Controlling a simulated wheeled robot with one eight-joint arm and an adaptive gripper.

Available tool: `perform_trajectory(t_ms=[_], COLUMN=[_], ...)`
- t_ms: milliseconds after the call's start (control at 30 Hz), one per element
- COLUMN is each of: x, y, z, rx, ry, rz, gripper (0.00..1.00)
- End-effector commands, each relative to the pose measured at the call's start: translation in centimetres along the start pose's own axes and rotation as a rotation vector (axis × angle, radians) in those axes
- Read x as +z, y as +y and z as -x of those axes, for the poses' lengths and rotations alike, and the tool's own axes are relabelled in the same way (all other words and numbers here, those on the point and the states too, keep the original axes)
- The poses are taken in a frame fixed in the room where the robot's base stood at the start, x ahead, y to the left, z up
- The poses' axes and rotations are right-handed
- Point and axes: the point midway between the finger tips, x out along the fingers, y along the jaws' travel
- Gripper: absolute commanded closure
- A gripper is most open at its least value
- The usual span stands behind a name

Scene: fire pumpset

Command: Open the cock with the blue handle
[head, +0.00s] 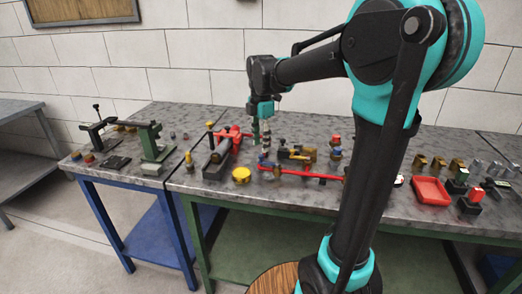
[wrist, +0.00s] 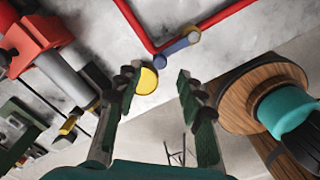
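The cock's blue handle (wrist: 176,46) shows in the wrist view at the bend of a red pipe (wrist: 226,14), beyond my fingertips. A brass-coloured round end (wrist: 193,35) sits at the handle's right end. In the head view the blue handle (head: 263,160) is small, at the left end of the red pipe (head: 308,175) on the middle table. My gripper (wrist: 156,78) is open, with nothing between its fingers. In the head view my gripper (head: 261,130) hangs pointing down above the handle, apart from it as far as I can tell.
A yellow round cap (head: 241,174) lies left of the handle near the table's front edge. Brass fittings (head: 296,153) stand to the right. A red tray (head: 430,190) lies far right.

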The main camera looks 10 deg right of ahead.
Motion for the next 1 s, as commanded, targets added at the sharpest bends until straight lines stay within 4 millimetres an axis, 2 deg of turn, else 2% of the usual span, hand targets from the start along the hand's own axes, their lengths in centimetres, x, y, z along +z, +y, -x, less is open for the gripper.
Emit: perform_trajectory(t_ms=[200,400,600,1000], x=[0.0,0.0,0.0,0.0], y=[0.0,0.0,0.0,0.0], z=[4.4,7.0,7.8,7.8], rx=[0.000,0.000,0.000,0.000], ry=[0.000,0.000,0.000,0.000], rz=[0.000,0.000,0.000,0.000], gripper=[0.61,0.61,0.61,0.61])
